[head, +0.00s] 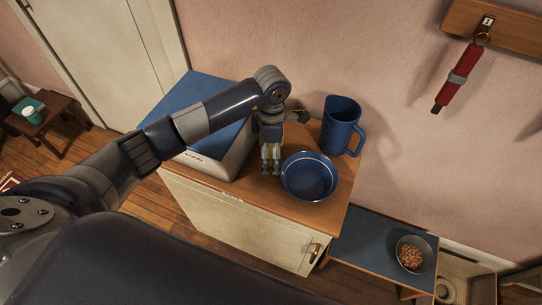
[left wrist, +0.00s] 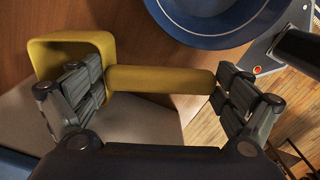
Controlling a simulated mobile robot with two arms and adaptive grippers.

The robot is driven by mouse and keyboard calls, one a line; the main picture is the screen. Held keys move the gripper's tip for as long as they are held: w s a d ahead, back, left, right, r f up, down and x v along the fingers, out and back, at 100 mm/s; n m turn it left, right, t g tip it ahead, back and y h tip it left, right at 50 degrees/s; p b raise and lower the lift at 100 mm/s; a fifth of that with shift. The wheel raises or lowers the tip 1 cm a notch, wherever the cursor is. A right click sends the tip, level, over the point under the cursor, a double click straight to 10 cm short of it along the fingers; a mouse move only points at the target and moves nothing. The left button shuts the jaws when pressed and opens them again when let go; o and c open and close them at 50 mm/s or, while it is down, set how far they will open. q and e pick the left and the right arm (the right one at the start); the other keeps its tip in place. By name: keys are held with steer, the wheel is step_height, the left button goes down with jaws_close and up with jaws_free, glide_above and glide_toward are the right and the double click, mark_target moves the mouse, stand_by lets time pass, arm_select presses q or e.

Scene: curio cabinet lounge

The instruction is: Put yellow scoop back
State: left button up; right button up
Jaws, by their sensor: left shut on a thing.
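The yellow scoop (left wrist: 160,79) shows large in the left wrist view, its straight handle running left to right and its squarish hollow end (left wrist: 72,48) at the left. My left gripper (left wrist: 158,88) is shut on it, with a finger pad at each end of the handle. In the head view my left gripper (head: 270,165) points down over the wooden cabinet top, between the pale bin and the blue bowl. The scoop is mostly hidden by the fingers there. Whether it touches the cabinet top I cannot tell. My right gripper is not in view.
The blue bowl (head: 308,176) stands close right of the gripper, with a blue jug (head: 341,125) behind it. A pale bin with a blue lid (head: 205,92) stands left. A red object (head: 457,78) hangs from a wall rack. A lower table holds a bowl of brown pieces (head: 411,256).

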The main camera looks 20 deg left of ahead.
arm_select(q)
steer(key=shift+f, duration=0.3)
step_height(320, 180, down, 3)
steer(key=shift+f+p, duration=0.1)
steer(key=shift+p, duration=0.3)
steer(key=shift+f, duration=0.25)
steer(key=o, duration=0.8)
steer(key=shift+o, duration=0.2)
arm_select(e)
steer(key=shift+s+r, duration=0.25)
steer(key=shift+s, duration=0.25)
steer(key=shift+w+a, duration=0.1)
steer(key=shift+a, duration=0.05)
